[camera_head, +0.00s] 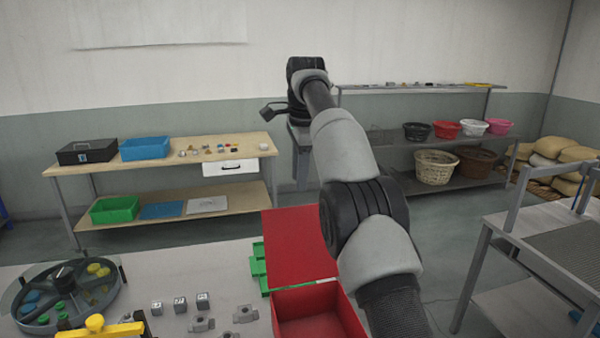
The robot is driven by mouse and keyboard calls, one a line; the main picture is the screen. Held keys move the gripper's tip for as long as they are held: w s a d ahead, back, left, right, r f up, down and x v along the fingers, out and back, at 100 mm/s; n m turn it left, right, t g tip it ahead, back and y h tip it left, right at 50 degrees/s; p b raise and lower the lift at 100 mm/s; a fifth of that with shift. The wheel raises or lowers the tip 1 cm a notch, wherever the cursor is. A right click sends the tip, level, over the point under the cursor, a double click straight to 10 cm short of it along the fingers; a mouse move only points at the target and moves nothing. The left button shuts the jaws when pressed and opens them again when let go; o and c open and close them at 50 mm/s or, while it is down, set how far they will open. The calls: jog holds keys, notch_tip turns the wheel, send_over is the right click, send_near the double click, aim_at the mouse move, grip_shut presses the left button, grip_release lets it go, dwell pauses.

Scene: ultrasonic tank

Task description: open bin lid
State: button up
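A red bin (318,312) stands at the front edge of the table, and I see into its open top. A red lid panel (292,240) rises behind the bin, apparently along its back edge, and does not cover the opening. My arm passes in front of the right side of the lid and reaches up and away. The arm's far end is black and is up by the wall, well above and beyond the bin. A small dark piece sticks out to its left. I cannot make out the fingertips there or anything held.
Green bins (258,265) sit beside the lid. Small metal blocks (180,304), a round sorting tray (64,292) and a yellow object (98,326) lie to the left. A wooden bench (175,165) and a shelf rack (450,178) stand behind. A metal-framed table (535,220) is at right.

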jog(key=shift+s+r, duration=0.3)
jog(key=shift+r, duration=0.25)
jog(key=shift+d, duration=0.1)
jog(key=s+d+r+n, duration=0.3)
jog(key=s+d+r, duration=0.25)
jog(key=r, duration=0.25)
jog(key=s+d+r+n+t, duration=0.2)
jog(key=s+d+n, duration=0.3)
jog(key=s, duration=0.6)
jog(key=s+d+f+n, duration=0.2)
jog(key=s+f, duration=0.3)
jog(key=s, duration=0.3)
jog(key=s+d+f+n, duration=0.1)
jog(key=s+f+n, duration=0.1)
jog(key=s+f, duration=0.3)
jog(key=s+d+f+n+t, duration=0.1)
jog(key=s+f, duration=0.4)
jog(key=s, duration=0.6)
jog(key=shift+s+d+f+n+h, duration=0.2)
jog(key=shift+d+n+h, duration=0.1)
jog(key=shift+d+n, duration=0.6)
